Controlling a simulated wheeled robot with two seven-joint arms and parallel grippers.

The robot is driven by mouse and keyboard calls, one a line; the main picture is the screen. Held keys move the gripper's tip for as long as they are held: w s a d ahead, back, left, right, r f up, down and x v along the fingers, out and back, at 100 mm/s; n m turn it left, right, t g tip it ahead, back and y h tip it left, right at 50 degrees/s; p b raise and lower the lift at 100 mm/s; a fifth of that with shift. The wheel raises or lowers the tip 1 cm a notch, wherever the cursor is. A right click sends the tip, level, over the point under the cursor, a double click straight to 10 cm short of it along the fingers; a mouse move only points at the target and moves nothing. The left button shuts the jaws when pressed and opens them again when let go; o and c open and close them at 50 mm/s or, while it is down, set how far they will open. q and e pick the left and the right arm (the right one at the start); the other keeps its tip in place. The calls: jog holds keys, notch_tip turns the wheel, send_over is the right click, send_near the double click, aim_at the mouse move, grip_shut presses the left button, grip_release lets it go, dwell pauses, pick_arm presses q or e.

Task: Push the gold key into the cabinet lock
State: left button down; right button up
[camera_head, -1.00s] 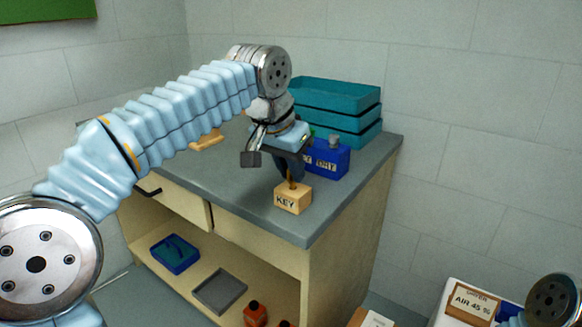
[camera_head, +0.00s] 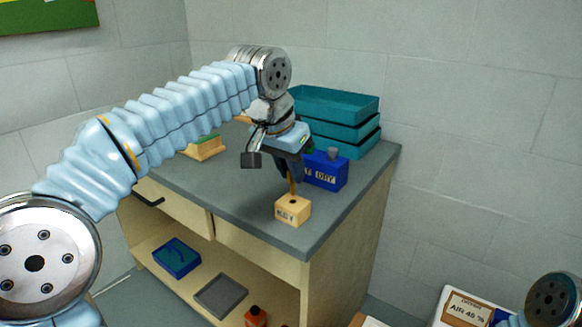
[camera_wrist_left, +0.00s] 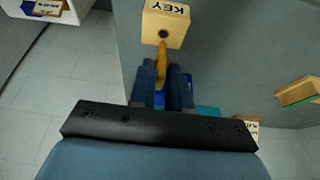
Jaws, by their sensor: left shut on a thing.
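The gold key (camera_head: 291,184) is in my left gripper (camera_head: 288,167), whose fingers are shut on it, pointing down. It also shows between the fingers in the left wrist view (camera_wrist_left: 162,62). The wooden block marked KEY (camera_head: 292,213) sits near the bench's front right corner, just below the key. Its round hole shows uncovered in the left wrist view, close to the key's tip, so the key appears to be clear of the block (camera_wrist_left: 180,27). I cannot make out the cabinet lock in either view. My right gripper is not in view.
A blue box marked DRY (camera_head: 327,171) and stacked teal trays (camera_head: 345,118) stand behind my left gripper. A wooden piece with a green top (camera_head: 206,149) is farther left. The grey benchtop (camera_head: 235,195) is bare left of the block. Shelves below hold a blue tray (camera_head: 177,260) and grey tray (camera_head: 221,296).

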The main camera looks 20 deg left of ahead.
pick_arm(q)
jog(key=shift+r, duration=3.5)
